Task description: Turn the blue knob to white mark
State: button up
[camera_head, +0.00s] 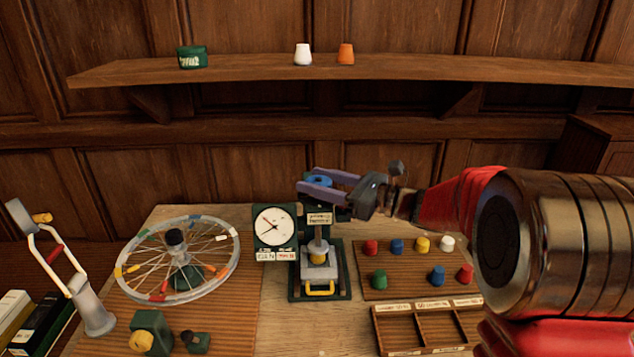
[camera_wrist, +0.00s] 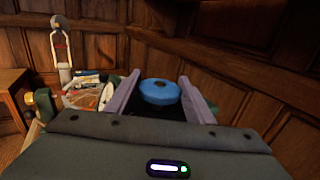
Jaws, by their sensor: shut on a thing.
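The blue knob (camera_head: 320,181) sits on top of the dark green stand (camera_head: 342,211) in the middle of the bench. My gripper (camera_head: 309,179) reaches in from the right, its two purple fingers on either side of the knob, and is shut on it. In the wrist view the round blue knob (camera_wrist: 160,92) lies between the fingers, its top facing up. I cannot make out a white mark beside the knob in either view.
A dial (camera_head: 274,226) stands just left of the stand. A spoked wheel (camera_head: 178,262) with coloured bands is further left. A board of coloured pegs (camera_head: 407,285) and a sectioned tray (camera_head: 424,338) lie to the right. A shelf (camera_head: 400,69) runs above.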

aim_at(319, 180)
jog(key=n+g+y, duration=0.1)
jog(key=n+g, duration=0.1)
jog(key=g, duration=0.1)
jog(key=n+g+y, duration=0.1)
jog(key=n+g, duration=0.1)
jog(key=g, duration=0.1)
jog(key=shift+w+f+n+g, duration=0.1)
jog(key=shift+n+g, duration=0.2)
jog(key=shift+g, duration=0.1)
jog(key=shift+n+g, duration=1.9)
jog(key=shift+g, duration=1.1)
jog(key=shift+n+g, duration=0.3)
jog(key=shift+g, duration=0.1)
jog(key=o, duration=1.1)
jog(key=shift+c, duration=0.2)
notch_tip(319, 180, up, 10)
jog(key=shift+r, duration=0.1)
